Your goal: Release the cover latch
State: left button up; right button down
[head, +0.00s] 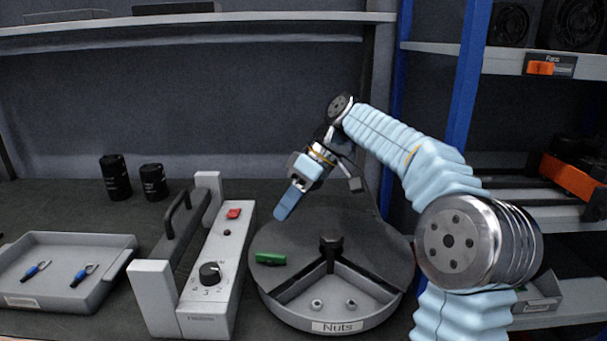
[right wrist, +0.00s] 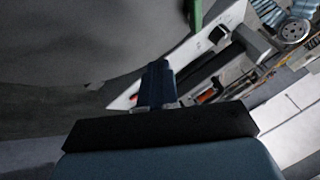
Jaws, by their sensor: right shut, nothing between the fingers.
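Behind the panel a dark cover with a black handle (head: 175,218) lies between two white end blocks. I cannot make out a latch for certain. My right gripper (head: 290,203) has blue fingers, shut and empty, pointing down and left above the back of the round nuts bin, right of the unit. In the right wrist view its fingertips (right wrist: 157,80) appear apart from the white panel (right wrist: 228,22). My left gripper is not in view.
The round nuts bin (head: 340,322) with a dark lid and a green block (head: 270,258) stands right of the unit. A grey tray (head: 100,240) with two blue-handled parts lies left. Two black cylinders (head: 115,177) stand behind. Shelving rises at right.

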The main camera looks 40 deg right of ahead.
jog(key=d+r, duration=0.1)
jog(key=d+r+p, duration=0.1)
jog(key=r, duration=0.1)
jog(key=d+r, duration=0.1)
jog(key=shift+w+d+r, duration=0.25)
jog(key=shift+w+d, duration=0.05)
jog(key=shift+d, duration=0.1)
